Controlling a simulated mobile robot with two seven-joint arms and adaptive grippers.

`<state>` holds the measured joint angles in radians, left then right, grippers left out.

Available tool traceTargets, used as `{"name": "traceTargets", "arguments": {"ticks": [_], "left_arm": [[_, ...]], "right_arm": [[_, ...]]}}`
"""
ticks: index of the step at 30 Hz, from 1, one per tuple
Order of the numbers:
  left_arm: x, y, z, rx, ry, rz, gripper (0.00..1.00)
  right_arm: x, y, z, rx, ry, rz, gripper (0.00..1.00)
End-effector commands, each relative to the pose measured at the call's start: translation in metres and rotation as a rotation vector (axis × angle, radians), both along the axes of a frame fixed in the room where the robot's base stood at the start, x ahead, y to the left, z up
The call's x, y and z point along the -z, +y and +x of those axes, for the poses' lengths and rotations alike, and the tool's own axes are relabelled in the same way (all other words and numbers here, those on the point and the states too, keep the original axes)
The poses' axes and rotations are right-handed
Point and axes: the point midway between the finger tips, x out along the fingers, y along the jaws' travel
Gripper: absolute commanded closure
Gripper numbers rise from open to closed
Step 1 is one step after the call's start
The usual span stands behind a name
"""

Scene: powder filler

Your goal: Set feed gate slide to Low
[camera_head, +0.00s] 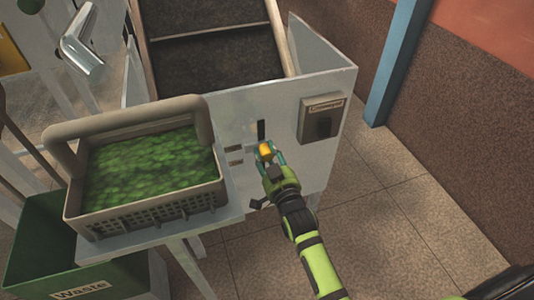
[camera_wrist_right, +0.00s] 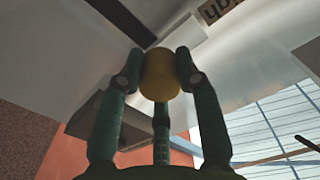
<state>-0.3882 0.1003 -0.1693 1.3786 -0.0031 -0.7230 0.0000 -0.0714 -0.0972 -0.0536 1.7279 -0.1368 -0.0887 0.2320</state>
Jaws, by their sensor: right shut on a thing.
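The feed gate slide has a yellow knob (camera_head: 266,150) at the front of the white machine panel (camera_head: 325,165), below a dark vertical slot (camera_head: 261,130). My right gripper (camera_head: 269,158) is closed around the knob. In the right wrist view the fingers of the right gripper (camera_wrist_right: 160,80) press on both sides of the yellow knob (camera_wrist_right: 160,75). A dark slot (camera_wrist_right: 122,20) runs past it, and a partly cut-off, upside-down label (camera_wrist_right: 218,9) is beside it. Small dark label marks (camera_head: 235,149) sit left of the slot; I cannot read them. My left gripper is not in view.
A grey control box (camera_head: 320,120) with a dark switch is on the panel right of the slot. A beige basket (camera_head: 150,215) of green material stands to the left, above a green waste bin (camera_head: 45,240). Open floor (camera_head: 390,235) lies to the right.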

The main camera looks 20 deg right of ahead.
Motion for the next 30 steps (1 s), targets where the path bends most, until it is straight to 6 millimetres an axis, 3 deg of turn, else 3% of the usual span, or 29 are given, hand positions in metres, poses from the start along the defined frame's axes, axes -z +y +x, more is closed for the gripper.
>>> {"name": "traceTargets", "arguments": {"ticks": [4,9,15,24,25,26,27,30], "left_arm": [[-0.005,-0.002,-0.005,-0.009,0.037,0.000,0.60],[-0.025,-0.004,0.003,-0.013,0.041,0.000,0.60],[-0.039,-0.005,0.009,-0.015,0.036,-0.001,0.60],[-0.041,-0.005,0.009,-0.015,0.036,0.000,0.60],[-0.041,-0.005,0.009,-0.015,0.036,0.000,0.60],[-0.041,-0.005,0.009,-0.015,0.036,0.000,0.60],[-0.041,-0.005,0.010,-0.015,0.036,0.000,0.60],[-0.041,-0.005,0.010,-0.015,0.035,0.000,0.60]], "right_arm": [[0.029,0.000,0.000,0.000,0.004,0.000,1.00],[0.052,0.000,0.000,0.001,0.004,0.000,1.00],[0.063,0.000,0.000,0.001,0.004,0.001,1.00],[0.064,0.000,0.000,0.001,0.008,0.000,1.00],[0.064,0.000,0.000,0.001,0.009,0.000,0.58],[0.064,0.000,-0.001,0.001,0.009,0.000,0.46],[0.064,0.000,-0.001,0.001,0.009,0.000,0.42],[0.063,0.000,0.000,0.001,0.007,0.000,0.42]]}}
